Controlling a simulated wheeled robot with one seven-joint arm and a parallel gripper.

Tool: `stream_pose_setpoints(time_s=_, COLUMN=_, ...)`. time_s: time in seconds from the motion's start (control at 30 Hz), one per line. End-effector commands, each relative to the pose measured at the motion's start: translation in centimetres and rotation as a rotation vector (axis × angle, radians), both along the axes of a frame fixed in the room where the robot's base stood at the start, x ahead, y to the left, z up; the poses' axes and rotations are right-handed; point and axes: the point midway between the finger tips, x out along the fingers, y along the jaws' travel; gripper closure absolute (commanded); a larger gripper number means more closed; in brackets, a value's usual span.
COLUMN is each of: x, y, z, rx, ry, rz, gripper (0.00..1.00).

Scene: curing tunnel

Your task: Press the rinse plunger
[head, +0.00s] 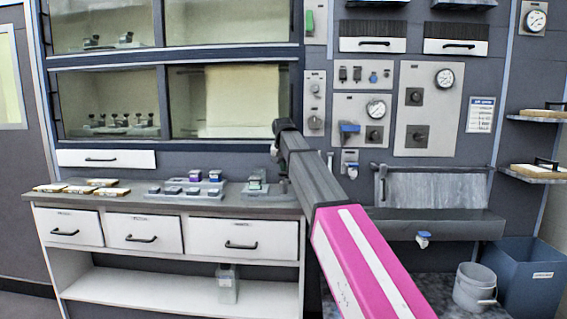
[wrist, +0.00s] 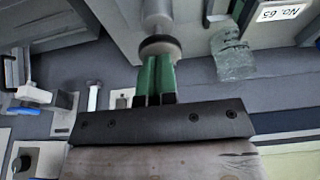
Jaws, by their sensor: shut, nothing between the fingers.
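What looks like the rinse plunger (wrist: 158,46), a grey cylinder with a dark round collar, shows at the top middle of the wrist view. My gripper (wrist: 155,68) has green fingers, shut together and empty. They point straight at the plunger, and their tips overlap its dark collar in the picture. I cannot tell whether they touch it or whether it is pushed in. In the head view my arm stretches to the back wall beside the bench and hides the plunger and the fingers.
The bench (head: 112,202) at left holds a grey tray (head: 180,195) with small parts. Gauge panels (head: 415,130) and a blue-handled valve (head: 349,128) are on the wall right of my arm. A sink (head: 425,222), grey bucket (head: 472,283) and blue bin (head: 530,280) stand at right.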

Motion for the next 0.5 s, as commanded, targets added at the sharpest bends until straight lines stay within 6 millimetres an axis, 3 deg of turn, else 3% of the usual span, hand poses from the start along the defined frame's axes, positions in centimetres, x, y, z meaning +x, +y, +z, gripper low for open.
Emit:
stream_pose_setpoints(time_s=0.33, x=0.0, y=0.0, z=-0.2, rx=0.000, ry=0.000, rz=0.000, gripper=1.00)
stream_pose_setpoints(time_s=0.5, x=-0.1, y=0.0, z=-1.8, rx=0.000, ry=0.001, rz=0.000, gripper=1.00)
